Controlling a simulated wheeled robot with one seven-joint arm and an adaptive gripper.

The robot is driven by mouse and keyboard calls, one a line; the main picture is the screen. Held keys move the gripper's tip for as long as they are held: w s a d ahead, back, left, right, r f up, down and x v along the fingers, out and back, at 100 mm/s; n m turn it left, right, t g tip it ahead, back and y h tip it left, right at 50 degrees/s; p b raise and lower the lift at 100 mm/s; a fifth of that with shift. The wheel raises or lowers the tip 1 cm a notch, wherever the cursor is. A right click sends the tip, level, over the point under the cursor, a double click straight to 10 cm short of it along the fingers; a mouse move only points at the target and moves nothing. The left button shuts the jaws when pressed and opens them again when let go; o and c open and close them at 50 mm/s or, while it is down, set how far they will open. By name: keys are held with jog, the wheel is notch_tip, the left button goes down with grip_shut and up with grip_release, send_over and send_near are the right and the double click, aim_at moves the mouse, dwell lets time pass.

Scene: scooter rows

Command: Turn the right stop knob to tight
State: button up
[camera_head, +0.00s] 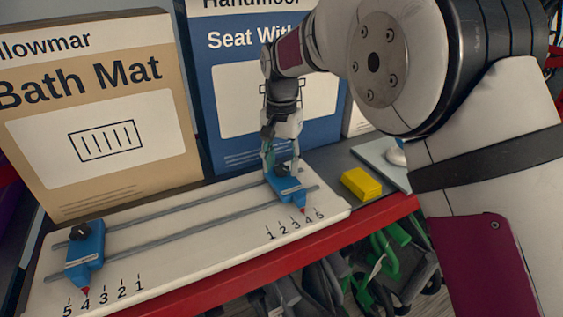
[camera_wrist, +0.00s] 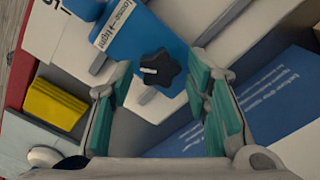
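The right stop (camera_head: 287,189) is a blue block on two grey rails of a white board, its red pointer near the 4 mark. Its black star-shaped knob (camera_wrist: 160,73) has a white mark pointing left in the wrist view. The stop's label (camera_wrist: 116,28) reads "loose" and "tight" with an arrow between. My gripper (camera_head: 278,158) is above this stop and partly hides the knob in the head view. In the wrist view, my gripper (camera_wrist: 163,68) is open, with the knob between its teal-padded fingers and gaps visible on both sides.
A left stop (camera_head: 86,254) with a black knob sits near its 4 mark. A yellow block (camera_head: 361,184) lies right of the board. A Bath Mat box (camera_head: 105,100) and a blue box (camera_head: 222,130) stand behind. A red shelf edge (camera_head: 250,262) runs along the front.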

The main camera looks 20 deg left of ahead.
aim_at(281, 168)
dwell(0.3)
notch_tip(281, 168, up, 12)
dwell(0.5)
dwell(0.5)
